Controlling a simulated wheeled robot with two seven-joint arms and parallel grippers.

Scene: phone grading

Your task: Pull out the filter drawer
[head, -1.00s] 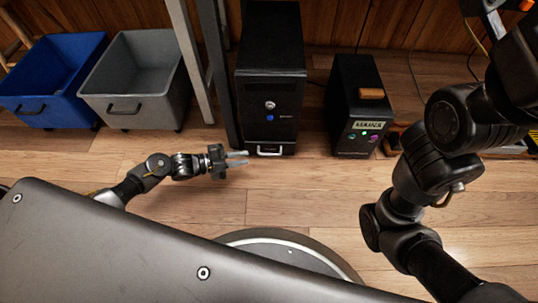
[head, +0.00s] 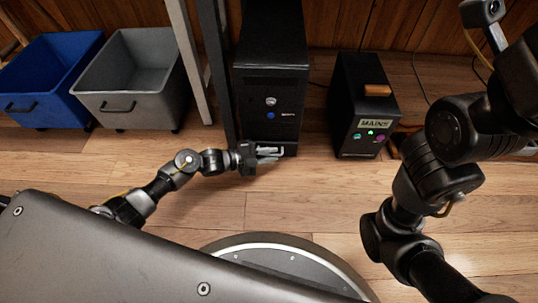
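The black tower cabinet (head: 272,60) stands upright on the floor in the upper middle of the head view. The filter drawer's pale handle (head: 283,149) is low on its front, and the drawer looks flush with the cabinet. My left gripper (head: 268,155) reaches in from the left at the handle. Its two pale fingers are apart and overlap the handle in the picture. I cannot tell whether they touch it. My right arm (head: 455,122) is raised on the right; its gripper is not in view.
A grey bin (head: 140,103) and a blue bin (head: 50,105) stand left. The wooden floor (head: 310,195) in front is clear.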

